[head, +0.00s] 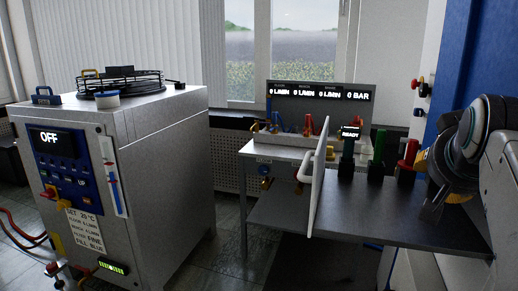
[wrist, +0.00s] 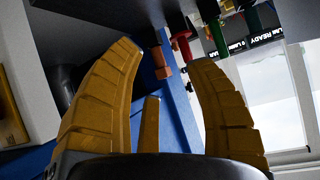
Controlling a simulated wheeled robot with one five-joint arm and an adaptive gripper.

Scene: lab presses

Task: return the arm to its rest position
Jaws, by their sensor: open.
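My arm is folded at the right edge of the head view, over the right end of a dark shelf (head: 400,205). My gripper (head: 445,197) is small and dark there, with a little yellow showing. Behind the fingers are a blue panel (wrist: 182,100) and reddish fittings, seen at a tilt.
A grey chiller cabinet (head: 165,150) reading OFF stands at left. A white door panel (head: 319,180) stands open at the shelf's left end. Green (head: 377,158) and red-yellow (head: 408,155) handles stand on the shelf close to my arm. Floor shows between cabinet and bench.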

